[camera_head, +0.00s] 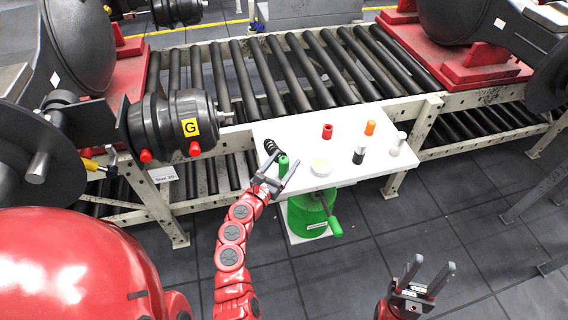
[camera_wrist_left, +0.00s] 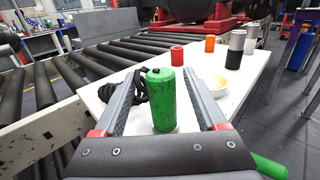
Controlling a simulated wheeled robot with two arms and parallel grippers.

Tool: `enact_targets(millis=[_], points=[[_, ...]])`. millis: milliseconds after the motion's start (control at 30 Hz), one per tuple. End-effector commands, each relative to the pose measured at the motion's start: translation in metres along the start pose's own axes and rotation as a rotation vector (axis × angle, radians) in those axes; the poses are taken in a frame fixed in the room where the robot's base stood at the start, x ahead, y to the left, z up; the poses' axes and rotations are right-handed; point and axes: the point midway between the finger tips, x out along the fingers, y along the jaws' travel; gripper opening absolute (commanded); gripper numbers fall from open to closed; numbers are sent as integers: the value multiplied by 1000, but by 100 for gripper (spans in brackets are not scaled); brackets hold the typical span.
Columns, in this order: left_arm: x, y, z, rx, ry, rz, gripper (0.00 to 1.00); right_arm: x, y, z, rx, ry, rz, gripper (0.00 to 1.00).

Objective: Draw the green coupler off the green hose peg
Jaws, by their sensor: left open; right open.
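The green coupler (camera_head: 283,166) stands upright near the left edge of the white table. In the left wrist view the green coupler (camera_wrist_left: 164,103) is a speckled green cylinder with a small dark nub at its top. The hose peg cannot be made out. My left gripper (camera_head: 287,159) is open, with one finger on each side of the coupler; the left wrist view shows the fingers (camera_wrist_left: 162,72) with gaps to it. My right gripper (camera_head: 432,262) is open and empty, low over the floor at the right.
A black coiled hose (camera_head: 270,147) lies just behind the coupler. A cream bowl (camera_head: 321,167), a red cylinder (camera_head: 327,131), an orange cylinder (camera_head: 370,128), a black-and-silver one (camera_head: 359,154) and a grey-white one (camera_head: 397,144) stand farther right. A green drum (camera_head: 306,217) is below the table.

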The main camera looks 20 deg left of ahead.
Motion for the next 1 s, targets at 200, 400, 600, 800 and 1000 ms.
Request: enact_targets(millis=[200, 400, 600, 800, 1000], points=[[26, -2, 0, 1, 0, -2, 74, 2, 0, 0, 0, 0, 0, 50], [28, -2, -1, 0, 1, 0, 74, 2, 0, 0, 0, 0, 0, 50], [28, -2, -2, -1, 1, 0, 49, 2, 0, 0, 0, 0, 0, 50], [28, -2, -2, -1, 1, 1, 13, 2, 0, 0, 0, 0, 0, 50], [28, -2, -2, -1, 1, 1, 0, 2, 0, 0, 0, 0, 0, 50]])
